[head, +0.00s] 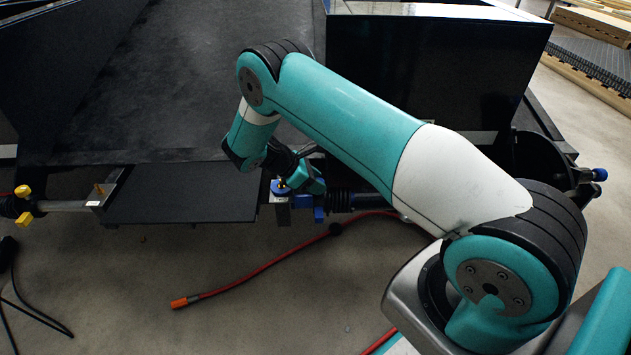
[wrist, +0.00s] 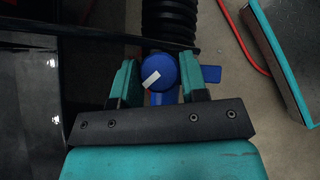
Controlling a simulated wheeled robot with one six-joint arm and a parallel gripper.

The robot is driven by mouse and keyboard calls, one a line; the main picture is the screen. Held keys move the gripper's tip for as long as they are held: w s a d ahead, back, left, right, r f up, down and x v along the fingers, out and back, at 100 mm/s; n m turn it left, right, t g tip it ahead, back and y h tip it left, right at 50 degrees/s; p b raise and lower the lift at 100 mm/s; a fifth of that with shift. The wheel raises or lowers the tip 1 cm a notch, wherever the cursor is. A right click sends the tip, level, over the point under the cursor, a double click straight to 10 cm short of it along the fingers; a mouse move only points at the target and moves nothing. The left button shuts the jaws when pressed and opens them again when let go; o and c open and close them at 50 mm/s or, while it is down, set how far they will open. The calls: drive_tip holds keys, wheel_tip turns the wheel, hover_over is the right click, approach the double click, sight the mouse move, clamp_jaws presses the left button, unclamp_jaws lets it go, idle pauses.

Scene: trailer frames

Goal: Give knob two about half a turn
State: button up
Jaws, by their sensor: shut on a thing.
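A round blue knob (wrist: 161,71) with a white bar mark sits between the two teal fingers of my gripper (wrist: 158,80) in the wrist view. The white mark slants from lower left to upper right. My gripper is shut on this knob, one finger on each side. In the head view my gripper (head: 300,178) is at the pipe fitting by the trailer's front edge, where arm and fingers partly hide the knob. I see no number on it, so I cannot read which knob is two.
A blue lever (wrist: 211,74) sticks out just right of the knob. A black ribbed hose (wrist: 170,22) runs behind it. Yellow knobs (head: 23,191) are at the far left and another blue knob (head: 600,175) at the far right. A red hose (head: 260,277) lies on the floor.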

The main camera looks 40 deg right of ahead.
drive_tip(key=o, duration=0.9)
drive_tip(key=p+v, duration=0.5)
drive_tip(key=v, duration=1.2)
drive_tip(key=shift+a, duration=0.15)
drive_tip(key=shift+r, duration=0.1)
